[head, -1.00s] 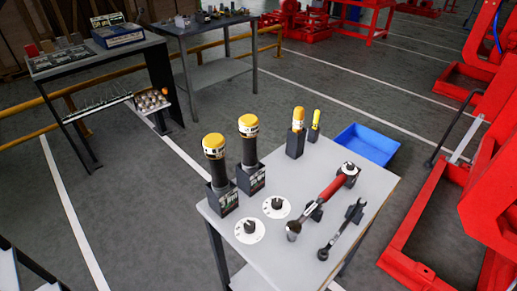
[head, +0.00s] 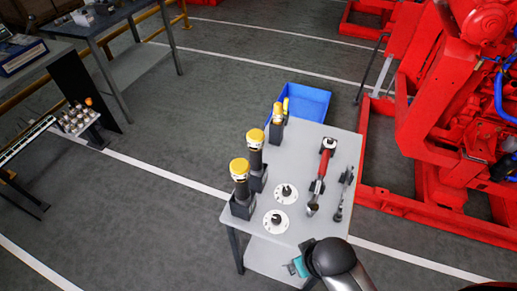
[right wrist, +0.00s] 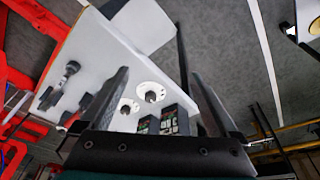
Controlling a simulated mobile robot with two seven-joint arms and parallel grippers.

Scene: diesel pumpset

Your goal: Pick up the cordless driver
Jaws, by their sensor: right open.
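Two upright dark tools with yellow caps, which look like cordless drivers, stand in black holders on the grey table (head: 332,228). The nearer driver (head: 240,177) is at the table's left edge, and the farther driver (head: 256,150) is just behind it. I cannot tell which one is meant. My right arm enters the head view at the bottom, by the table's near edge. In the right wrist view my right gripper (right wrist: 160,76) is open and empty, its fingers apart. The labelled driver holders (right wrist: 168,121) show beyond the fingers, partly hidden. My left gripper is out of view.
Two white discs with dark knobs (head: 276,221) lie near the drivers. A red-handled wrench (head: 322,172) and a spanner (head: 344,190) rest on the right. A small yellow-handled tool (head: 277,118) stands behind, near a blue bin (head: 306,100). Red machinery (head: 440,130) stands right.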

